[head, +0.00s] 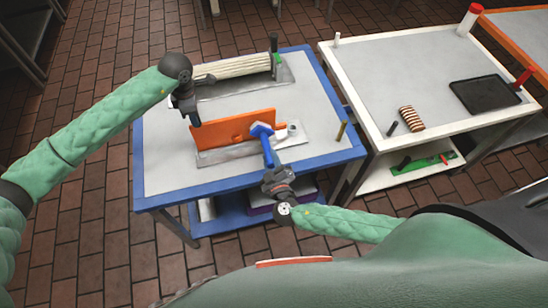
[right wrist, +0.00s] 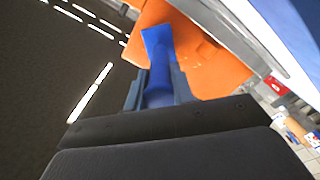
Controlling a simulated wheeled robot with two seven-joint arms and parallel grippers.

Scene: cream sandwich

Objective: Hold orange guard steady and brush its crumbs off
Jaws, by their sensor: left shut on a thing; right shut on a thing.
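The orange guard (head: 234,129) stands upright on a grey metal base (head: 225,152) on the blue-edged table. It also fills the upper middle of the right wrist view (right wrist: 215,70). My left gripper (head: 194,120) is at the guard's left end, shut on it; the fingertips are hard to make out. My right gripper (head: 270,168) is shut on the handle of a blue brush (head: 266,143). The brush's head is at the guard's right part; I cannot tell whether it touches. The brush also shows in the right wrist view (right wrist: 159,65). No crumbs can be made out.
Behind the guard, a cream roller (head: 240,67) lies on another metal plate. A short yellowish post (head: 341,131) stands at the table's right edge. The white-edged table (head: 400,70) on the right holds a black tray (head: 484,94) and a striped brown item (head: 411,119).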

